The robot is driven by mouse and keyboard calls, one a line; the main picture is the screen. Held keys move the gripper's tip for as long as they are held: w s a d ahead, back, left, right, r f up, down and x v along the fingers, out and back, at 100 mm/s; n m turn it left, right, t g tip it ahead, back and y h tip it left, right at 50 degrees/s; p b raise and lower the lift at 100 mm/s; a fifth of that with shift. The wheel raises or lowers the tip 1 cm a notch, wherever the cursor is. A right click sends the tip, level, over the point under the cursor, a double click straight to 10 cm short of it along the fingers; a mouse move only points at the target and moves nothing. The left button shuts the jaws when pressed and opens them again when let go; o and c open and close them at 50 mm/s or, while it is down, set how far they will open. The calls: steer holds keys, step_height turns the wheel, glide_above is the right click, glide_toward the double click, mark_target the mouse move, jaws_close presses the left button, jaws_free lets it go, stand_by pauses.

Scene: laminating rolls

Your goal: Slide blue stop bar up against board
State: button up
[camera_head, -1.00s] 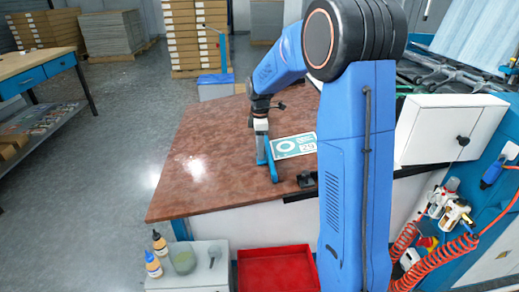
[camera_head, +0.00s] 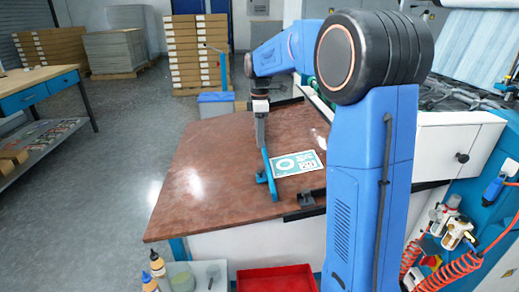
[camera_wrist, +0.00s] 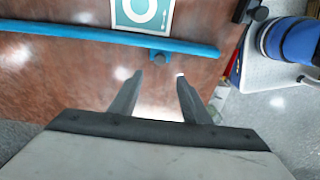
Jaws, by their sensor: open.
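The blue stop bar (camera_head: 269,175) lies on the brown table, along the left edge of the white and teal printed board (camera_head: 297,163). It crosses the wrist view (camera_wrist: 60,34) with the board (camera_wrist: 143,14) just beyond it. The two look touching or nearly so; I cannot tell which. A small blue tab (camera_wrist: 160,57) sticks out from the bar on the side away from the board. My gripper (camera_wrist: 158,76) is open and empty, its fingertips on the tab's side, apart from the bar in the picture. In the head view my gripper (camera_head: 261,146) is above the bar's far end.
The brown tabletop (camera_head: 205,185) is clear to the left of the bar. A black clamp-like block (camera_head: 306,200) sits at the table's near right edge. A white cabinet (camera_head: 450,150) stands to the right. A red bin (camera_head: 275,280) is below the near edge.

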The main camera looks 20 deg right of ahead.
step_height(320, 180, up, 4)
steer(key=shift+f, duration=0.2)
stand_by(0.4)
steer(key=s+a+r+m+t, duration=0.15)
steer(key=s+m, duration=0.25)
steer(key=s, duration=0.6)
steer(key=s+a+m+t, duration=0.1)
steer(key=s+a+m, duration=0.2)
steer(key=s, duration=0.8)
steer(key=s+f+m+t, duration=0.1)
steer(key=s+f+m, duration=0.2)
steer(key=s, duration=0.6)
steer(key=s+a+f+m+t, duration=0.1)
steer(key=s+f+m, duration=0.3)
steer(key=s, duration=0.5)
step_height(320, 180, down, 3)
steer(key=shift+a+r, duration=0.15)
steer(key=shift+a, duration=0.1)
steer(key=shift+s, duration=0.1)
